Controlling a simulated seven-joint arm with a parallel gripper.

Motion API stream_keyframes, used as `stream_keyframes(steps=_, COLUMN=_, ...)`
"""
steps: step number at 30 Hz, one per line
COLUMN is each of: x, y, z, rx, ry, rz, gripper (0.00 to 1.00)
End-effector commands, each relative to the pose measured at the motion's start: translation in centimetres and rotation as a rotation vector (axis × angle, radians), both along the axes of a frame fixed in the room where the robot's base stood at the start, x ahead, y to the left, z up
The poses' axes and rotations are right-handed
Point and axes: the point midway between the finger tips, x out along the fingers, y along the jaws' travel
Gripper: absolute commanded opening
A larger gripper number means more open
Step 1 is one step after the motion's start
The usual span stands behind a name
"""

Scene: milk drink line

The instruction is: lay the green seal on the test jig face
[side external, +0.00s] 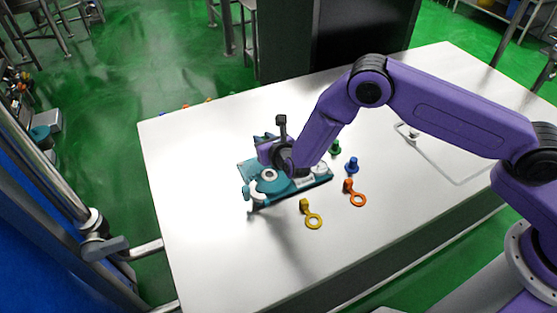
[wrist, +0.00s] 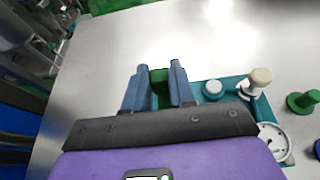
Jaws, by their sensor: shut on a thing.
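My gripper (wrist: 158,76) has its two blue fingers closed on a green piece (wrist: 160,90), which I take to be the green seal's tab. The rest of the seal is hidden by the fingers and the gripper body. The teal test jig (side external: 252,167) stands on the table, with a round white face (side external: 269,175) near its left end. In the side view my gripper is over or beside the jig; its fingertips and the seal are not clear there. In the wrist view the jig (wrist: 240,84) lies right of the fingers, with a white round part (wrist: 213,88) close to them.
A cream-topped knob (wrist: 261,78) rises from the jig. The table's left side is clear.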

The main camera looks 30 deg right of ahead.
Motion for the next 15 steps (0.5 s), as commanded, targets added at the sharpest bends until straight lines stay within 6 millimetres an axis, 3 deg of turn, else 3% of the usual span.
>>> stream_keyframes(steps=7, x=1.9, y=-0.1, z=0.7, rx=0.0, ry=0.0, rz=0.0, gripper=0.0)
stream_keyframes(steps=15, x=1.8, y=-0.1, z=-1.1, rx=-0.001, ry=0.002, rz=0.0, gripper=0.0)
